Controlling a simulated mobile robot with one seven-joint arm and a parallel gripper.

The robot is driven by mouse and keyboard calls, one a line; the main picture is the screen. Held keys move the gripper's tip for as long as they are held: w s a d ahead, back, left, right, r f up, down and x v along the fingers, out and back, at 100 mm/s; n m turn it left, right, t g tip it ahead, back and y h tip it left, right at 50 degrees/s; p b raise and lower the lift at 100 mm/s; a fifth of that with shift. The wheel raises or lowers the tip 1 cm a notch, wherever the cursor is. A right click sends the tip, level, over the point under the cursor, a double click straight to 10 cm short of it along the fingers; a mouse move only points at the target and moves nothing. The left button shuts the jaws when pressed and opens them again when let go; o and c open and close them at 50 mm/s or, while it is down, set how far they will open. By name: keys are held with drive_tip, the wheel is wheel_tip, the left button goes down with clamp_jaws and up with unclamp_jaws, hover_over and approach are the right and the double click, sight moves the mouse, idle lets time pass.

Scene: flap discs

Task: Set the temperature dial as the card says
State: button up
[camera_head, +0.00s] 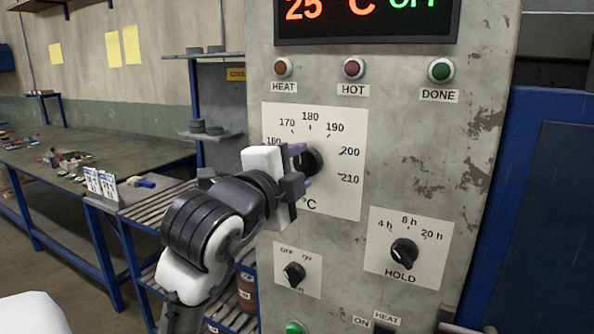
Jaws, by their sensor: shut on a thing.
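The temperature dial (313,160) is a black knob on a white plate (343,192) marked from 160 to 210 °C on the grey cabinet front. My gripper (300,167) is at the dial and shut on it, with one finger above and one below. The gripper covers the dial's left side and lower left scale, and I cannot tell where its pointer stands. White printed cards (101,184) stand on the workbench at left; their text is too small to read. I cannot tell whether one is the task's card.
The display (366,20) reads 25 °C and a cut-off green word. HEAT, HOT and DONE lamps sit above the dial. The HOLD knob (404,252) is at lower right, an on/off switch (294,273) below. A roller rack (160,202) and shelves are at left.

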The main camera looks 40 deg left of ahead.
drive_tip(key=n, duration=0.6)
drive_tip(key=shift+b, duration=0.3)
drive_tip(key=n, duration=0.6)
drive_tip(key=shift+p, duration=0.4)
drive_tip(key=shift+n, duration=0.3)
drive_tip(key=o, duration=1)
drive_tip(key=b+v, duration=0.4)
drive_tip(key=v, duration=1)
drive_tip(key=shift+a, duration=0.1)
drive_tip(key=shift+w, duration=0.1)
